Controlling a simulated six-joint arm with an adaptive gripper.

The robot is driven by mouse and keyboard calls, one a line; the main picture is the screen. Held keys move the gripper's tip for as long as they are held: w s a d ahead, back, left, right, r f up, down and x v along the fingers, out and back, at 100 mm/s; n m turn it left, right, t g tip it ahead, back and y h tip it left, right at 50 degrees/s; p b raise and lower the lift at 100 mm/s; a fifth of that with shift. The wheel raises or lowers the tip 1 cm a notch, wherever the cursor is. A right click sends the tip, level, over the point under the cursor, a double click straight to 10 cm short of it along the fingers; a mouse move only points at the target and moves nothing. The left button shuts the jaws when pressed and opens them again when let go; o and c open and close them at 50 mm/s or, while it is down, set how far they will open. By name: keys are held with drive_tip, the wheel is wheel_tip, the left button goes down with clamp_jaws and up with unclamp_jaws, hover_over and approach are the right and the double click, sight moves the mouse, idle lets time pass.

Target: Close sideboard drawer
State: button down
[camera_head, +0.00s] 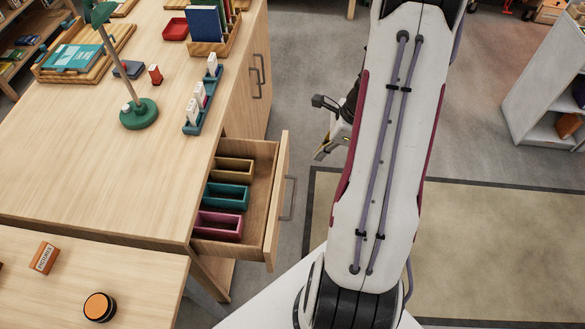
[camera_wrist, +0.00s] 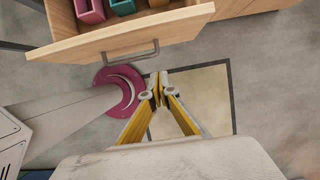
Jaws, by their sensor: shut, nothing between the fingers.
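The sideboard (camera_head: 110,180) is light wood, and its drawer (camera_head: 278,195) stands pulled out towards the right in the head view. Inside the drawer lie a brown, a teal and a pink open box. The drawer front also shows in the wrist view (camera_wrist: 110,42), with its grey bar handle (camera_wrist: 133,54) below it. My gripper (camera_wrist: 159,78) is shut and empty, a little below and right of the handle in the wrist view, and appears apart from it. In the head view my arm hides most of the gripper, right of the drawer.
A green lamp (camera_head: 138,112), a book tray (camera_head: 75,62) and a teal rack (camera_head: 203,103) stand on the sideboard top. A lower wooden surface (camera_head: 130,280) holds a round orange-topped object. A white shelf (camera_head: 545,95) stands at right. The floor right of the drawer is open.

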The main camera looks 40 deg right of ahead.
drive_tip(key=shift+f, duration=0.15)
idle(0.3)
drive_tip(key=shift+w+a+f, duration=0.9)
drive_tip(key=shift+f, duration=0.6)
drive_tip(key=shift+w+a+f, duration=0.95)
drive_tip(key=shift+f, duration=0.55)
drive_tip(key=shift+w+a+f, duration=0.9)
drive_tip(key=shift+f, duration=0.6)
drive_tip(key=w+a, duration=1.5)
drive_tip(key=shift+a, duration=0.1)
drive_tip(key=shift+w+a+r, duration=0.1)
drive_tip(key=shift+w, duration=0.05)
